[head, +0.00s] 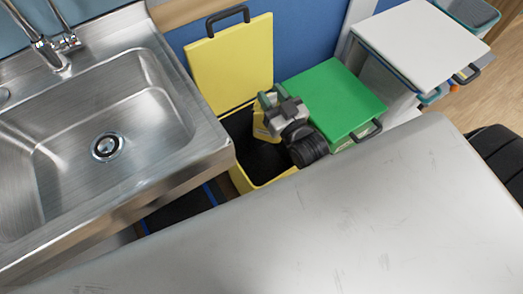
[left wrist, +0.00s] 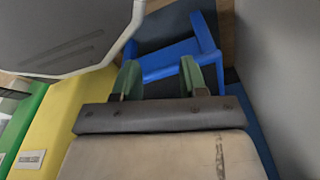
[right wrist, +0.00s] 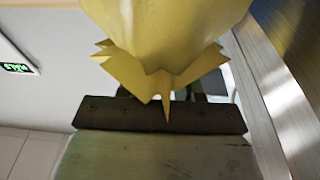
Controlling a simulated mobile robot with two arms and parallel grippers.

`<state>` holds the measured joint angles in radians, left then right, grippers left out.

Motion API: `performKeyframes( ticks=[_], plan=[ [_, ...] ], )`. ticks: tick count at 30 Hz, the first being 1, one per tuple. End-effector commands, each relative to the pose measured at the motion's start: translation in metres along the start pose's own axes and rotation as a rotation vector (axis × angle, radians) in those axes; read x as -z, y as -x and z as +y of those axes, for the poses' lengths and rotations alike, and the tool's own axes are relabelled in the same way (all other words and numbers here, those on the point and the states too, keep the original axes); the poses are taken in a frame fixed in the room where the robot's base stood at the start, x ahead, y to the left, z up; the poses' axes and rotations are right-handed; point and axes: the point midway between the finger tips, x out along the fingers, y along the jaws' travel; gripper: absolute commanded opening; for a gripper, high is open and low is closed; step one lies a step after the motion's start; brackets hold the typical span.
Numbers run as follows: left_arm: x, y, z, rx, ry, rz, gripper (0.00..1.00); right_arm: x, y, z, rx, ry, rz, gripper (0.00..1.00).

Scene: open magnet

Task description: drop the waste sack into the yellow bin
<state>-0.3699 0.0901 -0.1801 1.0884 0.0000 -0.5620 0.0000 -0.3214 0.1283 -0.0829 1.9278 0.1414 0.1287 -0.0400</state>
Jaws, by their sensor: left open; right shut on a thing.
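The yellow bin (head: 243,181) stands between the sink and the green bin, its yellow lid (head: 232,62) raised at the back. My right gripper (head: 270,112) is over the bin's opening, shut on the yellow waste sack (right wrist: 165,35). In the head view, only a small part of the sack (head: 260,128) shows beside the gripper; my arm hides the rest. In the right wrist view, the sack's gathered, ragged end is at the fingers, which it mostly hides. My left gripper (left wrist: 160,80) is open, with its fingers near a blue frame (left wrist: 170,60); I cannot tell if they touch.
A steel sink (head: 100,130) is at the left. A shut green-lidded bin (head: 335,100) stands right of the yellow bin, with a white-topped bin (head: 420,45) beyond. A grey surface (head: 330,235) fills the foreground.

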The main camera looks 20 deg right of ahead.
Motion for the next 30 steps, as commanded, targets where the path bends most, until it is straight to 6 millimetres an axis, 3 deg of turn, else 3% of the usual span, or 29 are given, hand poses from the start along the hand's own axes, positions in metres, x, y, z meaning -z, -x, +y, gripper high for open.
performKeyframes(
  ticks=[1, 3, 9, 20, 30],
  plan=[
    [0.002, -0.018, 0.000, 0.001, 0.001, 0.004, 0.43, -0.024, -0.001, 0.004, 0.004, 0.003, 0.003, 0.00],
    [0.007, -0.026, 0.000, 0.001, 0.002, 0.008, 0.43, -0.041, -0.004, 0.009, 0.009, 0.004, 0.002, 0.00],
    [0.018, -0.040, 0.000, 0.002, 0.004, 0.017, 0.43, -0.077, -0.011, 0.021, 0.017, 0.005, 0.001, 0.00],
    [0.031, -0.040, -0.001, 0.003, 0.006, 0.026, 0.43, -0.094, -0.015, 0.029, 0.020, 0.004, 0.000, 0.00],
    [0.064, -0.010, -0.003, 0.006, 0.012, 0.054, 0.43, -0.109, -0.013, 0.029, 0.020, 0.004, 0.000, 0.00]
  ],
)
